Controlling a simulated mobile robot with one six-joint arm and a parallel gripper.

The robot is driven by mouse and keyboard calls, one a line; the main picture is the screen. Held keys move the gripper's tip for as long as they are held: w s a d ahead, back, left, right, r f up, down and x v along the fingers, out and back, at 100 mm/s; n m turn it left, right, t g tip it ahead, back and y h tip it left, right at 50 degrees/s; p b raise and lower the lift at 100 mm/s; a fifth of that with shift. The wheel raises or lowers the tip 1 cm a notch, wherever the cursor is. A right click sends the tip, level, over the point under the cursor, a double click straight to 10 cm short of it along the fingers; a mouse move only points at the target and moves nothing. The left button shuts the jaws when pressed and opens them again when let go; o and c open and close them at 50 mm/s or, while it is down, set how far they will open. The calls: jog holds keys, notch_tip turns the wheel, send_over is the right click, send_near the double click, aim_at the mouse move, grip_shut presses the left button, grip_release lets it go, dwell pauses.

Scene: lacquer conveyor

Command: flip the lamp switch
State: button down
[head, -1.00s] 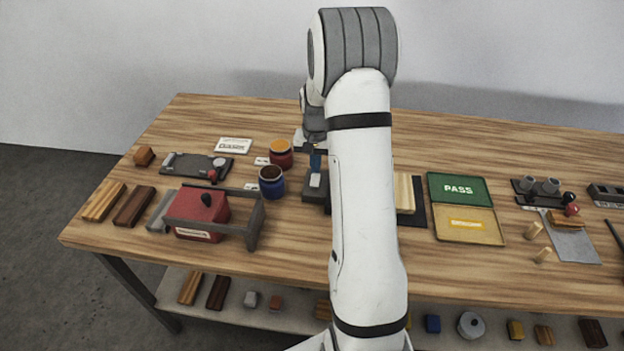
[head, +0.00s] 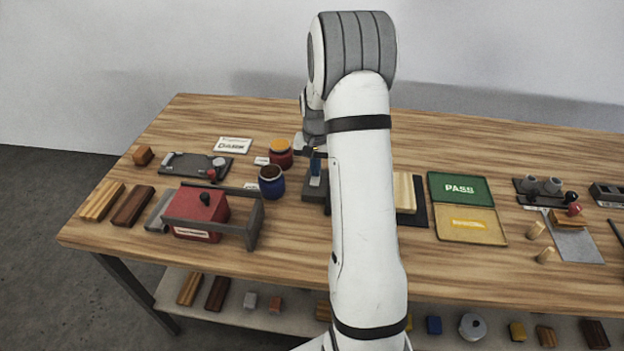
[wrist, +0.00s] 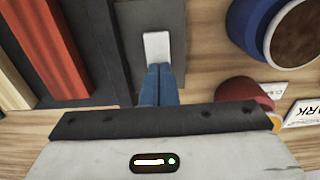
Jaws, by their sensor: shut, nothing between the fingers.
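The lamp switch is a dark grey box (head: 313,194) with a pale rocker (wrist: 156,46), left of my arm on the bench. My gripper (wrist: 158,68) is shut, with its blue fingertips pressed together and nothing between them. In the wrist view the tips are at the near end of the rocker, touching or just above it; I cannot tell which. In the head view the blue fingers (head: 316,165) point down over the box, and my arm hides its right side.
A blue jar (head: 271,185) and a red jar (head: 281,157) stand close left of the switch. A dark mat (wrist: 85,60) with a reddish wood piece (wrist: 48,45) lies on its other side. A red block in a grey frame (head: 257,228) stands front left. Bare wood lies in front.

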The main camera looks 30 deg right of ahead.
jog(key=shift+r+p, duration=2.1)
jog(key=shift+r, duration=1.35)
